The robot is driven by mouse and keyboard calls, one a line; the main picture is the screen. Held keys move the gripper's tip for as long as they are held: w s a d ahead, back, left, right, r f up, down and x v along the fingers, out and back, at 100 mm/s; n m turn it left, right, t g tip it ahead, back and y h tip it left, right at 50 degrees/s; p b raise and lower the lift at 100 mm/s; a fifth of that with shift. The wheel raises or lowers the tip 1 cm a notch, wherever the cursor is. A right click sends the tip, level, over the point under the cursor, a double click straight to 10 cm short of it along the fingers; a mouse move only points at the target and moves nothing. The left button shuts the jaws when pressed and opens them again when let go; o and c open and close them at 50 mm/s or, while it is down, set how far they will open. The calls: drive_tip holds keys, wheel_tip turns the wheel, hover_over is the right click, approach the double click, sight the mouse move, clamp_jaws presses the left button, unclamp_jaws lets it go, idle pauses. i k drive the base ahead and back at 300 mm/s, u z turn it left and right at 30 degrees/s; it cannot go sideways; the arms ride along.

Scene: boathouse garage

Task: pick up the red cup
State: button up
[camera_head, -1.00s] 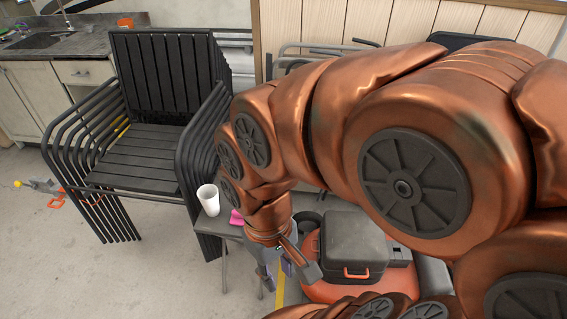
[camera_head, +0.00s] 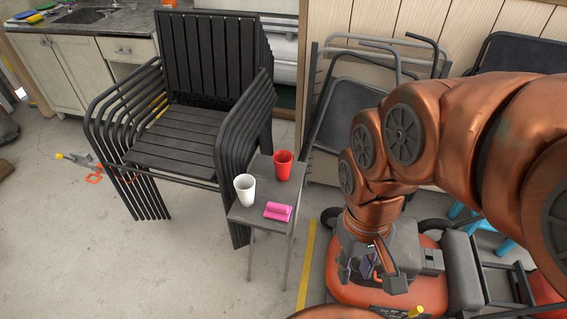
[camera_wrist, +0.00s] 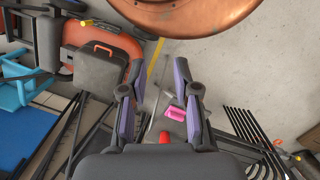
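A red cup (camera_head: 283,165) stands upright at the back of a small grey stool-like table (camera_head: 243,215). A white cup (camera_head: 244,189) stands to its left and a pink object (camera_head: 278,211) lies in front of it. My gripper (camera_head: 372,278) is to the right of the table, apart from the red cup. In the wrist view my gripper (camera_wrist: 158,101) is open, with nothing between its fingers. The red cup (camera_wrist: 165,137) shows there low in the picture, partly hidden by the gripper body. The pink object (camera_wrist: 175,113) lies beyond it.
Stacked black slatted chairs (camera_head: 180,130) stand directly left of the small table. An orange machine with a grey box (camera_head: 425,247) is under and beside my gripper. Folded chairs (camera_head: 345,115) lean on the wall behind. Floor at the front left is clear.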

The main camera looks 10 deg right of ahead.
sight(282, 158)
drive_tip(key=k, duration=1.3)
drive_tip(key=u, duration=0.7)
drive_tip(key=i, duration=1.8)
drive_tip(key=z, duration=0.4)
